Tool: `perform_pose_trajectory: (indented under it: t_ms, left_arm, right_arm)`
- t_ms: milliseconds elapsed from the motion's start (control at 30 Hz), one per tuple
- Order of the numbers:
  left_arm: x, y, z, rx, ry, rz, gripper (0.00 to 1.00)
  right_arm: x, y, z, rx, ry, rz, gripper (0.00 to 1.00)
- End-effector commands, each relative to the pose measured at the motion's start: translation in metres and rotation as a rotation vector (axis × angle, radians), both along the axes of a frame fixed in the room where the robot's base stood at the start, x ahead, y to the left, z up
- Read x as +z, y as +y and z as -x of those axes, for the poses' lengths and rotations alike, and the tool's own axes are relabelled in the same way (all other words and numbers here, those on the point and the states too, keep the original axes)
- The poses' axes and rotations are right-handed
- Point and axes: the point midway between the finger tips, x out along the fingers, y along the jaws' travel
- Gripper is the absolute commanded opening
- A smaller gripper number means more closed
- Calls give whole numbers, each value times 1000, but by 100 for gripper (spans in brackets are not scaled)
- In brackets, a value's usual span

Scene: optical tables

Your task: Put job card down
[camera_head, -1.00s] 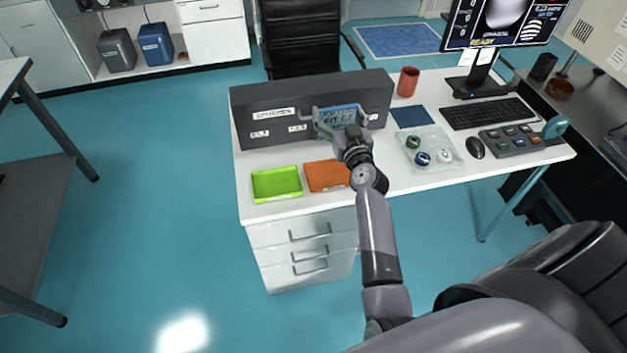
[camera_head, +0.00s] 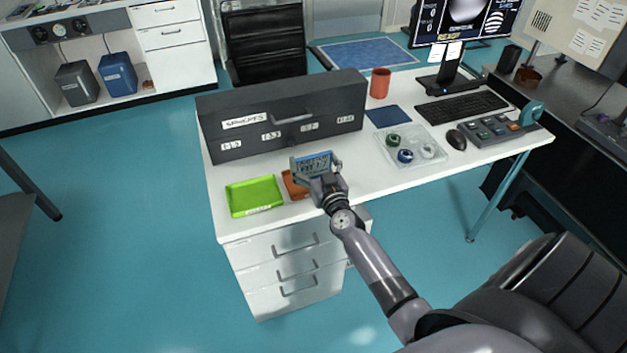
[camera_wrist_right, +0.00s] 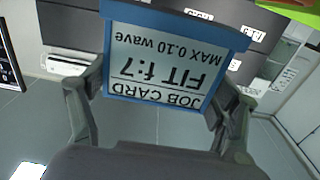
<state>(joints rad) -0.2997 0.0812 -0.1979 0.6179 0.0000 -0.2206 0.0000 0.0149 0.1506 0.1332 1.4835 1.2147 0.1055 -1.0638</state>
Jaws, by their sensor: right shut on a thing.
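The job card (camera_head: 314,164) is a blue-framed card with printed text. My right gripper (camera_head: 317,172) is shut on it and holds it up above the orange tray (camera_head: 294,186), which it partly hides. In the right wrist view the job card (camera_wrist_right: 165,62) shows upside down, reading "JOB CARD FIT f:7 MAX 0.10 wave", between the two fingers of the right gripper (camera_wrist_right: 160,105). The white desk (camera_head: 365,165) lies below. My left gripper is not in view.
A green tray (camera_head: 254,196) lies left of the orange tray. A dark case labelled "SPHERES" (camera_head: 282,115) stands behind. To the right are a clear tray with balls (camera_head: 411,147), a dark blue mat (camera_head: 388,116), a red cup (camera_head: 380,83), a keyboard (camera_head: 461,107) and a mouse (camera_head: 455,138).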

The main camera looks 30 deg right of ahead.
Motion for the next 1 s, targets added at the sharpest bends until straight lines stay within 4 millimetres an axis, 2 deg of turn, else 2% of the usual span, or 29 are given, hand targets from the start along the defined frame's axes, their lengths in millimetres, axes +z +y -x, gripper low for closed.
perform_pose_trajectory:
  t_ms: [133,333,767,800,1000]
  left_arm:
    - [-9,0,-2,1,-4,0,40]
    - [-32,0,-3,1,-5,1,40]
    - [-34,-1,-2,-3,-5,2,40]
    - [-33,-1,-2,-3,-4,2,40]
    - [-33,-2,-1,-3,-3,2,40]
  right_arm:
    - [-13,0,0,1,2,3,56]
    - [-43,-1,0,1,2,4,56]
    - [-47,0,0,0,0,0,56]
    - [-47,0,0,0,0,-1,83]
    - [-46,0,0,0,0,0,97]
